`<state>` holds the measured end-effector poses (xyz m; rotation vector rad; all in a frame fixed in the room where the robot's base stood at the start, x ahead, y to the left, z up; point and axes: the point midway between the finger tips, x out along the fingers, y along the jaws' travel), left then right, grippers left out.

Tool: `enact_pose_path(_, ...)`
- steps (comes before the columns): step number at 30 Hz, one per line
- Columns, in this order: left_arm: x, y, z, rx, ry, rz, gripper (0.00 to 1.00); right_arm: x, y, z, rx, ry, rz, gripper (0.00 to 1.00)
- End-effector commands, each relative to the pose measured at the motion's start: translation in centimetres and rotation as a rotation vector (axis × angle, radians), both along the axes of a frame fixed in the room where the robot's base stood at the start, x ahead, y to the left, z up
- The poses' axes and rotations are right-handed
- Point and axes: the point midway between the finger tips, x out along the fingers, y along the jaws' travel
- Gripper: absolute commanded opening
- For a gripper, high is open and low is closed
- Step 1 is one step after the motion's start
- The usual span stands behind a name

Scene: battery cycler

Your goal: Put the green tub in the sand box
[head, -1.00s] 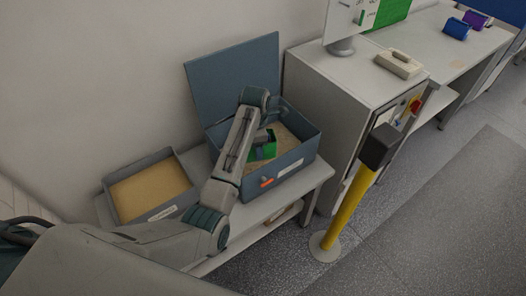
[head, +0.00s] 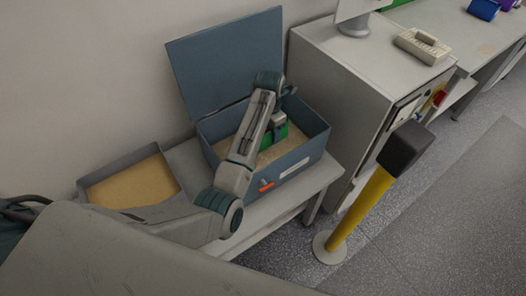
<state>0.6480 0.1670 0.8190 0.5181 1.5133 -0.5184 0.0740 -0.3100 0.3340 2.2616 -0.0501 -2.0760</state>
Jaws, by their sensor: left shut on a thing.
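The sand box (head: 297,157) is a blue-grey metal box with its lid open against the wall and pale sand inside. It stands on a low bench. My left arm reaches over the box from the left. My left gripper (head: 277,128) is shut on the green tub (head: 294,138), within the outline of the open box. The arm and gripper cover part of the tub. I cannot tell whether the tub touches the sand. My right gripper is out of view.
A shallow tray of sand (head: 133,187) sits left of the box. A grey cabinet (head: 335,82) stands close on the right, with a beige handled object (head: 422,45) on top. A yellow post with a black head (head: 361,207) stands on the floor in front.

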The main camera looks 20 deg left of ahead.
Motion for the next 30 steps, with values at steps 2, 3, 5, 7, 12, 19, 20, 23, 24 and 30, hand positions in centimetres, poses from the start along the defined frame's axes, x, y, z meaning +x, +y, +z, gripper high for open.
enact_pose_path(2,0.1,0.0,-0.6,0.000,-0.003,0.000,0.20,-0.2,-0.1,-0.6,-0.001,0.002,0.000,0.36)
enact_pose_path(3,0.1,0.0,-0.9,0.000,-0.001,0.000,0.20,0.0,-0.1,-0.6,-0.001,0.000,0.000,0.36)
enact_pose_path(5,0.0,0.0,-1.6,0.001,-0.001,0.000,0.20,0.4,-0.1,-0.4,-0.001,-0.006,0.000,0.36)
enact_pose_path(7,0.0,0.0,-2.7,0.000,0.002,0.000,0.20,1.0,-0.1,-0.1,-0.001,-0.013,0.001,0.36)
enact_pose_path(12,0.0,0.1,-5.3,0.000,0.000,-0.001,0.20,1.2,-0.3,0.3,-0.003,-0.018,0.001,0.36)
enact_pose_path(19,0.0,0.1,-7.5,0.001,0.001,-0.001,0.20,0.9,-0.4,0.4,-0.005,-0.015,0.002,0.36)
enact_pose_path(20,0.0,0.1,-7.9,0.000,0.000,-0.001,0.20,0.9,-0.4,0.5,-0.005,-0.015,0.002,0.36)
enact_pose_path(23,0.0,0.1,-9.3,0.001,0.001,-0.001,0.20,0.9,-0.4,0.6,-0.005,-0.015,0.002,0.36)
enact_pose_path(24,0.1,0.0,-9.8,0.000,-0.001,-0.001,0.20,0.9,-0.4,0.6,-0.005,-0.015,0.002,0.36)
enact_pose_path(30,0.1,0.0,-10.5,0.000,-0.004,-0.001,0.20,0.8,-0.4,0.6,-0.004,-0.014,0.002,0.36)
